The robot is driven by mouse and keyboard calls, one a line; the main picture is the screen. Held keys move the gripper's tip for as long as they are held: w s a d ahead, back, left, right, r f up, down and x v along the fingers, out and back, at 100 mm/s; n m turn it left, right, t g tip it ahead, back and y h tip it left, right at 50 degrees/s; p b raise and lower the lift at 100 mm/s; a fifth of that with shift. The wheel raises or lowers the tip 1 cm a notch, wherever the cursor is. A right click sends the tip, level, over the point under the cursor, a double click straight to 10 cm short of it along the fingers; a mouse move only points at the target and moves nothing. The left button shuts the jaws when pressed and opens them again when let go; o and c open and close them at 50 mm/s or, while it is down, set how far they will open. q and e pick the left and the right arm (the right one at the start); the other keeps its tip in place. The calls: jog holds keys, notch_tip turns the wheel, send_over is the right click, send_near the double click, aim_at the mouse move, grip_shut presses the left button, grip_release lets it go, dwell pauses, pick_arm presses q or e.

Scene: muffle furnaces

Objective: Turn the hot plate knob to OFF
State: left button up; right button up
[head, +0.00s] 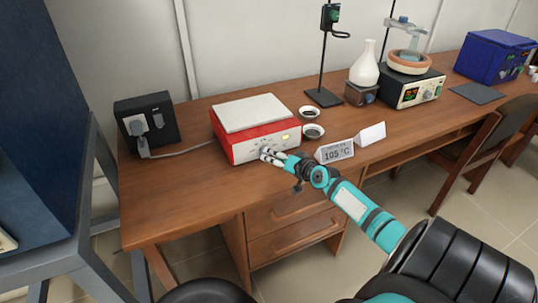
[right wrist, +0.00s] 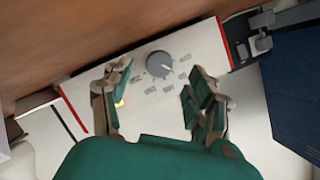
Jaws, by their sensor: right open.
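The hot plate (head: 228,150) is a red box with a pale top plate and a white front panel, standing on the wooden desk. In the right wrist view its front panel (right wrist: 150,100) fills the middle, with a round grey knob (right wrist: 160,65) and small labels around it that I cannot read. A white pointer mark shows on the knob. My right gripper (head: 266,154) is at the front panel. In the right wrist view its open fingers (right wrist: 158,82) stand on either side of the knob, with gaps between. The fingers mostly hide the knob in the head view. My left gripper is out of view.
A "105 °C" sign (head: 335,152) and a blank white card (head: 370,134) stand right of the hot plate. Two small dishes (head: 313,131) sit beside it. A black socket box (head: 147,122) is at left. A stand (head: 322,97) and flask (head: 365,68) are behind.

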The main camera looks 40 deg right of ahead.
jog(key=shift+b+x, duration=0.35)
jog(key=shift+x, duration=1.55)
jog(key=shift+c, duration=0.4)
jog(key=c, duration=1.1)
jog(key=shift+o, duration=0.2)
jog(key=shift+r+n+p, duration=0.15)
jog(key=shift+n+p, duration=0.15)
jog(key=shift+p, duration=0.5)
jog(key=n+h+p, duration=0.1)
jog(key=p, duration=0.3)
jog(key=n+g+h+p, duration=0.1)
jog(key=n+p, duration=0.1)
jog(key=p, duration=0.2)
jog(key=shift+a+r, duration=0.15)
jog(key=shift+a, duration=0.05)
jog(key=shift+w+n+g+h+p, duration=0.1)
jog(key=shift+n+g+h+p, duration=0.2)
jog(key=shift+n+h+p, duration=0.75)
jog(key=shift+f+y, duration=0.25)
